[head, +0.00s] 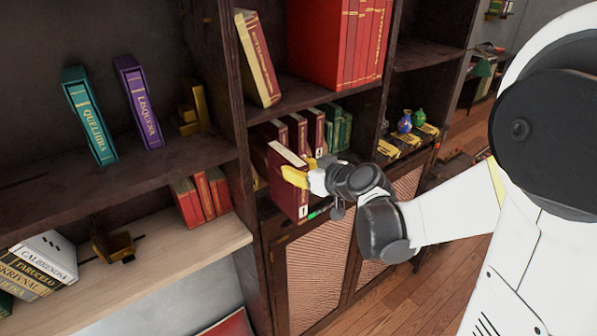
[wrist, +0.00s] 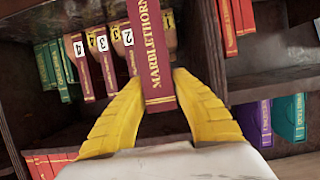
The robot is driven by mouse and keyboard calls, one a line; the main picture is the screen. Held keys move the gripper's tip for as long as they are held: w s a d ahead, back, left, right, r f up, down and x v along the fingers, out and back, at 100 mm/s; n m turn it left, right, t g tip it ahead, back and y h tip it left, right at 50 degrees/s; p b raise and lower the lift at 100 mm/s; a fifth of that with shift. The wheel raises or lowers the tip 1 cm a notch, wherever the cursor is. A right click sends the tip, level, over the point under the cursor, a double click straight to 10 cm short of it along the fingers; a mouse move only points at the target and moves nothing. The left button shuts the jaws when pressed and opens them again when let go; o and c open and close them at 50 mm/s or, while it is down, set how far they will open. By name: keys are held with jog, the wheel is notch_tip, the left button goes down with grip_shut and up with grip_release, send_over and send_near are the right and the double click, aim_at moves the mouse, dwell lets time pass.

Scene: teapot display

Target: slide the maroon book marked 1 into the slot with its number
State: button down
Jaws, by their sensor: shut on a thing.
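The maroon book marked 1 (head: 287,187) is upright in my gripper (head: 303,172), in front of the shelf bay with the other maroon books (head: 297,128). Its white 1 label shows low on the spine. A yellowish tag with a 1 (wrist: 168,20) shows beside the held book's end. The slot's inside is mostly hidden by the book.
Green books (head: 338,127) stand right of the maroon ones. A leaning maroon book (head: 257,58) stands on the shelf above.

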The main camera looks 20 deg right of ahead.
jog(key=shift+w+a+b, duration=0.15)
jog(key=shift+w+a, duration=0.1)
jog(key=shift+w, duration=0.55)
jog(key=shift+w+a+b, duration=0.1)
jog(key=shift+w+a, duration=0.15)
jog(key=shift+w, duration=0.55)
jog(key=shift+w+a+b, duration=0.15)
jog(key=shift+w+a, duration=0.1)
jog(key=shift+w, duration=0.55)
jog(key=shift+b, duration=0.5)
